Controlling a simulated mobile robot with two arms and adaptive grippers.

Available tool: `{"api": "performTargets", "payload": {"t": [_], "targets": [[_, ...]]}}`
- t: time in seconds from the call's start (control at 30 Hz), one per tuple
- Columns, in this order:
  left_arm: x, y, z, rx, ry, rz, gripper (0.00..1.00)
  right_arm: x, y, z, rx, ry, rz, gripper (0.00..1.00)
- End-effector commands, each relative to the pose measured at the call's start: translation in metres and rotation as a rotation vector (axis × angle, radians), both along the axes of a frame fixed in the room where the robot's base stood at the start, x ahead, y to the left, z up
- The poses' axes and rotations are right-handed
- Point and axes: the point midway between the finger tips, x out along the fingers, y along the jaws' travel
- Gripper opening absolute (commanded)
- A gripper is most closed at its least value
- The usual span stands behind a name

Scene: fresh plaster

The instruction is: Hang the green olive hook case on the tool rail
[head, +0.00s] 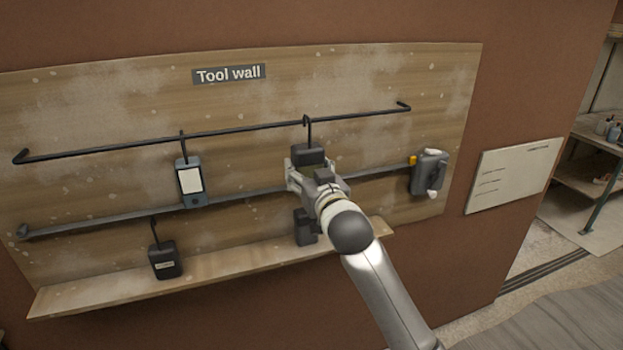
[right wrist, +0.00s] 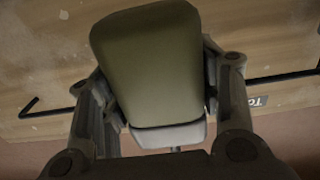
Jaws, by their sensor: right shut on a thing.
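My right gripper (head: 307,172) is shut on the olive hook case (right wrist: 150,62), which fills the middle of the right wrist view between the two fingers. In the head view the case (head: 308,154) looks dark, and its lower part is hidden by the gripper. Its black hook rises to the upper black rail (head: 240,130) of the tool wall. The hook's top overlaps the rail; I cannot tell whether it rests on it or stands in front. The upper rail also shows in the right wrist view (right wrist: 285,76). My left gripper is not in view.
A grey-blue case (head: 190,184) hangs from the upper rail on the left. A dark case (head: 165,260) hangs from the lower rail (head: 110,219). A dark block (head: 305,228) is below my gripper, near the wooden ledge (head: 215,268). A grey container (head: 428,172) is at the right.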

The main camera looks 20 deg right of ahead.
Motion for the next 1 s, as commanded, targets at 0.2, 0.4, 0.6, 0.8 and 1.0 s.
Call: {"api": "performTargets", "payload": {"t": [0.2, 0.4, 0.6, 0.8, 1.0], "targets": [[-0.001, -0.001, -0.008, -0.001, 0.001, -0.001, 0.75, 0.017, 0.001, 0.0, 0.0, -0.004, 0.001, 0.29], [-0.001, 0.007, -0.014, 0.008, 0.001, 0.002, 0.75, 0.033, 0.001, 0.0, 0.001, -0.003, 0.0, 0.29], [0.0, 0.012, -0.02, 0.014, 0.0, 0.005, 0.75, 0.049, 0.002, 0.0, 0.001, -0.004, 0.0, 0.29], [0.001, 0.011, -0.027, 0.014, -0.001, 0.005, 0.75, 0.065, 0.002, -0.001, 0.0, -0.002, 0.0, 0.29], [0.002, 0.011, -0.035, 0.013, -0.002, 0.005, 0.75, 0.081, 0.003, 0.0, 0.001, -0.004, 0.0, 0.29]]}}
